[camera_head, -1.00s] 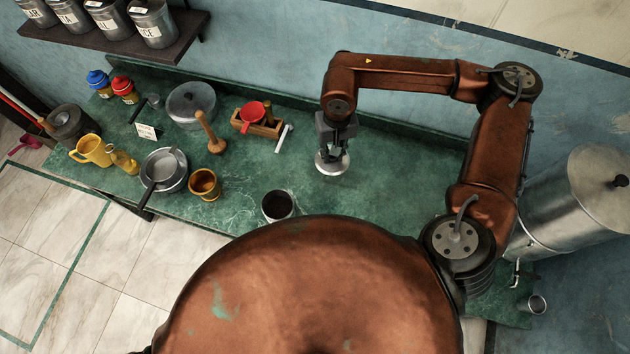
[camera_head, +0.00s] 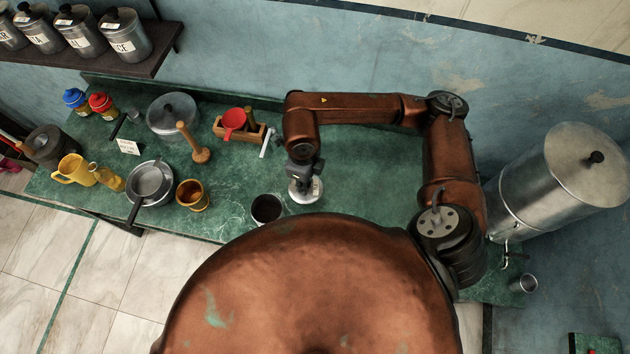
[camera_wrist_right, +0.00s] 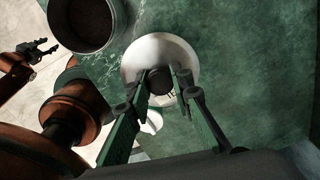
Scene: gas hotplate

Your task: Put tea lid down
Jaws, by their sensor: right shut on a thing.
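The tea lid (camera_head: 305,192) is a round, pale metal lid with a dark knob; it also shows in the right wrist view (camera_wrist_right: 143,52). My right gripper (camera_head: 302,174) is shut on its knob from above, with the two fingers (camera_wrist_right: 161,84) on either side of it. The lid is roughly level over the green counter, and I cannot tell whether it touches the surface. An open pot with dark contents (camera_head: 267,222) stands just left of the lid, apart from it. My left gripper (camera_wrist_right: 48,46) shows only in the right wrist view, empty, with its fingers apart.
The green counter (camera_head: 370,165) is clear to the right of the lid. A wooden box (camera_head: 252,136), a pestle (camera_head: 193,145), an orange-brown cup (camera_head: 193,196) and a pan (camera_head: 150,184) stand to the left. A large metal urn (camera_head: 535,190) stands far right.

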